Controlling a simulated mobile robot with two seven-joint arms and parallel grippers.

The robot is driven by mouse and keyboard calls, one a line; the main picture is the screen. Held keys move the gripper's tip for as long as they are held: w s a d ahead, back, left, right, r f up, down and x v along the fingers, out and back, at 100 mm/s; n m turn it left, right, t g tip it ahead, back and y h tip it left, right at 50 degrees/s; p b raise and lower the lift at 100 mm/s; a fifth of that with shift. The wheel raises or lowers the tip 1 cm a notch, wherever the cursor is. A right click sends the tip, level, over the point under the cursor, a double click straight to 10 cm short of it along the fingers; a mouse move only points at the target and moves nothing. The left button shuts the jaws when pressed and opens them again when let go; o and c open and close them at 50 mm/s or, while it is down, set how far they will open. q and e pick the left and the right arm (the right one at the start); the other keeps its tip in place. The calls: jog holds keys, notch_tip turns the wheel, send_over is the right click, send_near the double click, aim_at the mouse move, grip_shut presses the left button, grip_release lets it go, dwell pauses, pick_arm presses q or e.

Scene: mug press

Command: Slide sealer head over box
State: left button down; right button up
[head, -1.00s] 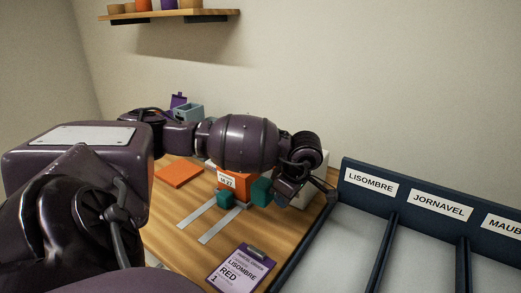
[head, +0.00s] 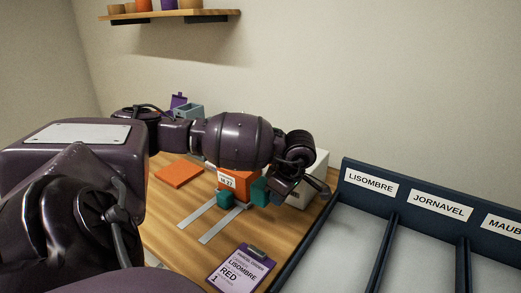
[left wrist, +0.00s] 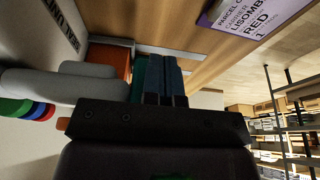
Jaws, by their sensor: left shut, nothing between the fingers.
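An orange box (head: 240,180) with a white label stands on the wooden table, partly hidden by my left arm. Teal blocks stand near its front corners, one at the left (head: 225,199) and one at the right (head: 259,191). I cannot tell which part is the sealer head. My left gripper (head: 275,194) is beside the right teal block, on the box's right side. In the left wrist view its dark blue fingers (left wrist: 168,75) are together and empty, close beside the teal block (left wrist: 139,78); contact is unclear. The orange box (left wrist: 108,60) shows beyond. My right gripper is out of view.
Two pale strips (head: 220,226) run forward on the table from the box. A white housing (head: 318,165) stands behind the gripper. A purple parcel card (head: 240,268) lies in front, an orange slab (head: 180,174) at the left. A blue-walled labelled sorter (head: 344,190) borders the right.

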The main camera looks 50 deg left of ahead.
pick_arm(q)
jog(key=shift+s+a, duration=0.3)
jog(key=shift+a, duration=0.65)
jog(key=shift+s+a, duration=0.3)
jog(key=shift+a, duration=0.6)
jog(key=shift+s+a+p, duration=0.15)
jog(key=shift+s+a, duration=0.15)
jog(key=shift+a, duration=0.6)
jog(key=shift+s+a+p, duration=0.15)
jog(key=shift+s+a, duration=0.1)
jog(key=shift+a, duration=0.65)
notch_tip(320, 180, up, 9)
jog(key=p, duration=0.2)
send_over(256, 180)
jog(key=a, duration=0.3)
jog(key=shift+s+d, duration=0.25)
jog(key=shift+s, duration=0.05)
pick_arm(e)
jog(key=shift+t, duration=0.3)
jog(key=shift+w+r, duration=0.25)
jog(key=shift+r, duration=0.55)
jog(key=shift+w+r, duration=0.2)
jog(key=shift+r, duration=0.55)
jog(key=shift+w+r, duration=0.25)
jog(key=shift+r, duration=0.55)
